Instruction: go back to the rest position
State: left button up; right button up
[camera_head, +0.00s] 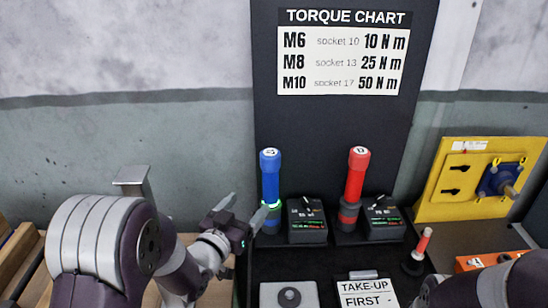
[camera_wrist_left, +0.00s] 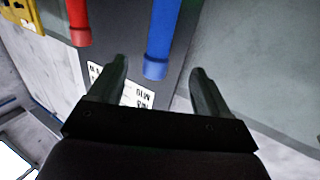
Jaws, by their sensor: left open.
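My left gripper (camera_head: 247,205) is open, just left of the blue-handled torque tool (camera_head: 270,176). In the left wrist view the two fingers of my left gripper (camera_wrist_left: 158,68) are spread apart with nothing gripped. The blue handle (camera_wrist_left: 160,35) shows beyond and between them in that view. In the head view the blue tool stands upright with a green glowing ring near its base. Whether a fingertip touches it, I cannot tell. Part of my right arm shows at the lower right, but its gripper is out of the picture.
A red-handled tool (camera_head: 354,175) stands upright to the right. Two black display boxes (camera_head: 306,220) (camera_head: 383,219) sit beside the tools. A torque chart (camera_head: 343,52) is on the dark back panel. A yellow plate (camera_head: 477,180) stands at right. A "TAKE-UP FIRST" card (camera_head: 366,293) lies in front.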

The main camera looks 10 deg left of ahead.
pick_arm(q)
jog(key=s+a+f+n+g+y, duration=0.1)
jog(key=s+a+f+g+y, duration=0.1)
jog(key=f+g, duration=0.25)
jog(key=s+a+f+n+g+y, duration=0.1)
jog(key=s+a+f+g+y, duration=0.15)
jog(key=f, duration=0.35)
jog(key=s+d+r+g+p, duration=0.1)
jog(key=s+g, duration=0.3)
jog(key=s, duration=0.4)
jog(key=s+d+r+n+g+p, duration=0.1)
jog(key=s+r+g+p, duration=0.2)
jog(key=s, duration=0.5)
jog(key=shift+d+r+g, duration=0.2)
jog(key=shift+d+g, duration=0.05)
jog(key=shift+g, duration=0.65)
pick_arm(e)
notch_tip(320, 180, up, 4)
jog(key=shift+r, duration=0.25)
pick_arm(q)
jog(key=shift+y, duration=0.25)
